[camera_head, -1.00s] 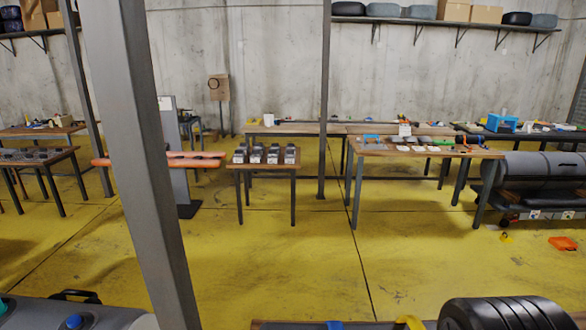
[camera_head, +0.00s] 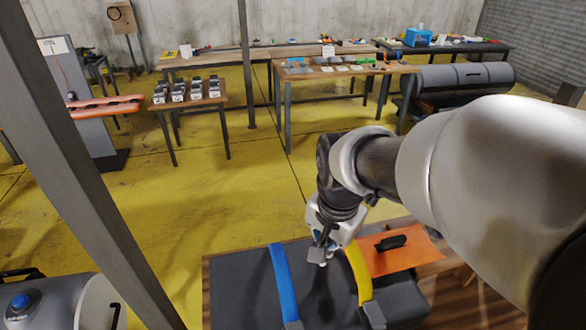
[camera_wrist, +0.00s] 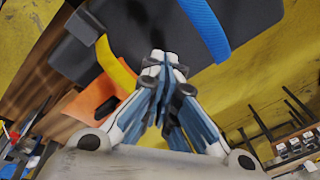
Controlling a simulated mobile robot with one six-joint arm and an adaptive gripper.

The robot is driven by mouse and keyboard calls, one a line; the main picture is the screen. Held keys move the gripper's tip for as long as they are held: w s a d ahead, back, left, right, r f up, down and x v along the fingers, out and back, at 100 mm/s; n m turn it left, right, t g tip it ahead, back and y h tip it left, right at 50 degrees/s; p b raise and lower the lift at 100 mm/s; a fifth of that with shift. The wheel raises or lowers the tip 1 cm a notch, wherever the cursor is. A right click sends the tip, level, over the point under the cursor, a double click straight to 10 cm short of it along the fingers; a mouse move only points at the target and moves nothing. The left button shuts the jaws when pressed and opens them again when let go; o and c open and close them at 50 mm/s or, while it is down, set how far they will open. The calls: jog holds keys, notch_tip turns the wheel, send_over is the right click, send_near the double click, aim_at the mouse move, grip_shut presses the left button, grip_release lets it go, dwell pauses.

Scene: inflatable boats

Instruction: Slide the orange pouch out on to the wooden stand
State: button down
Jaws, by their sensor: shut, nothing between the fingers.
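The orange pouch (camera_head: 412,252) is a flat orange piece with a black handle on top. It lies at the right of a dark grey block, over brown wood (camera_head: 440,275) that looks like the wooden stand. Its near and left edges meet the block; I cannot tell how much is tucked under. In the wrist view the pouch (camera_wrist: 84,106) is left of my fingers, partly hidden by the yellow strap. My gripper (camera_head: 319,257) is shut and empty over the grey block, left of the yellow strap and apart from the pouch. It also shows in the wrist view (camera_wrist: 160,62).
The dark grey block (camera_head: 240,287) carries a blue strap (camera_head: 283,280) and a yellow strap (camera_head: 358,272). A grey post (camera_head: 80,180) stands at left, near a grey tank (camera_head: 50,303). Tables stand at the back; the yellow floor (camera_head: 240,195) between is clear.

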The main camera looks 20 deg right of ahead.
aim_at(408, 244)
jog(key=w+d+f+m+g+p, duration=0.2)
jog(key=w+d+f+m+p, duration=0.15)
jog(key=w+f+m, duration=0.3)
jog(key=shift+m, duration=0.45)
notch_tip(408, 244, down, 9)
jog(key=shift+a+f+b, duration=0.1)
jog(key=shift+f+b, duration=0.1)
jog(key=shift+b, duration=0.7)
jog(key=d, duration=0.3)
jog(key=shift+f, duration=0.25)
jog(key=shift+d, duration=0.5)
jog(key=d, duration=2)
jog(key=shift+s+d, duration=0.3)
jog(key=shift+a, duration=0.15)
